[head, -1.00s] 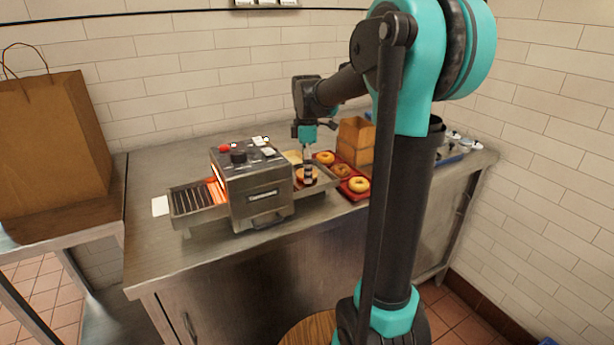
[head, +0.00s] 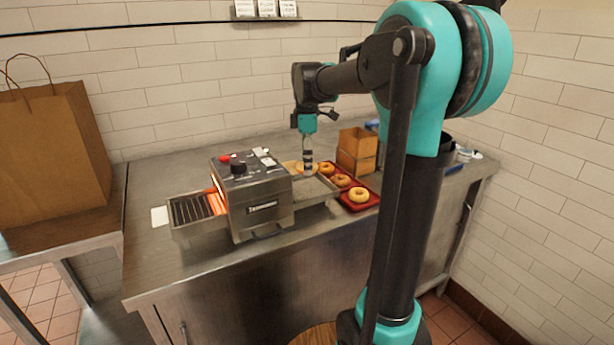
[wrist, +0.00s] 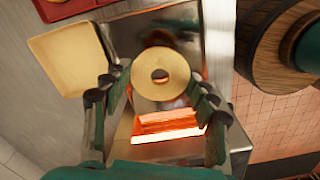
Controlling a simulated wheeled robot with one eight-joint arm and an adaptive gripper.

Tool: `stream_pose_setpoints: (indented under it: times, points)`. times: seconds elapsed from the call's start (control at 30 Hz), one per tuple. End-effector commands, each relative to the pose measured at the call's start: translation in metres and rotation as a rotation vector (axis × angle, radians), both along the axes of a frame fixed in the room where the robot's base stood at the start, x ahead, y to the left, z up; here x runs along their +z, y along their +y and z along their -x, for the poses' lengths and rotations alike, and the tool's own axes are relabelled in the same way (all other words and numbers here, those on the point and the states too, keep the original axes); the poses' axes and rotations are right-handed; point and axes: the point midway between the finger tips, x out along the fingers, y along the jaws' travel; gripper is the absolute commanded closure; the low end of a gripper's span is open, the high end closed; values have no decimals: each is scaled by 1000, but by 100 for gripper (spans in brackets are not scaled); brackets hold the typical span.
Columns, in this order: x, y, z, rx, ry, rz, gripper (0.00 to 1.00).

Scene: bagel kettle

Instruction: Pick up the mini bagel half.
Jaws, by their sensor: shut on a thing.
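The mini bagel half (wrist: 178,72) is a pale tan ring with a small centre hole. In the wrist view it sits between the two fingers of my gripper (wrist: 158,85), cut face towards the camera. In the head view my gripper (head: 308,166) points down and is shut on the bagel half, above the metal side tray (head: 318,189) of the toaster. The bagel half is small there and partly hidden by the fingers.
The steel toaster (head: 262,209) stands left of my gripper, its heater glowing orange. A red tray (head: 372,202) with several bagels lies to the right. A cardboard box (head: 358,143) stands behind it. A pale square board (wrist: 62,58) lies beside the metal tray.

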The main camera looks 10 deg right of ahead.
Motion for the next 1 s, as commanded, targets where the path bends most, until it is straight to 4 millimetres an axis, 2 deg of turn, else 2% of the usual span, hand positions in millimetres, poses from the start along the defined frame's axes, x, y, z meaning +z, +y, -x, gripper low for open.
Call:
stream_pose_setpoints:
  times: [0.03, 0.2, 0.4, 0.5, 0.7, 1.0]
  points:
    - [16, 0, 0, 0, 0, 0, 60]
    - [64, 0, 0, 0, 0, 0, 60]
    - [108, 0, 0, 0, 0, 0, 60]
    - [122, 0, 0, 0, 0, 0, 60]
    - [136, 0, 0, 0, 0, 0, 60]
    - [138, 0, 0, 0, 0, 0, 60]
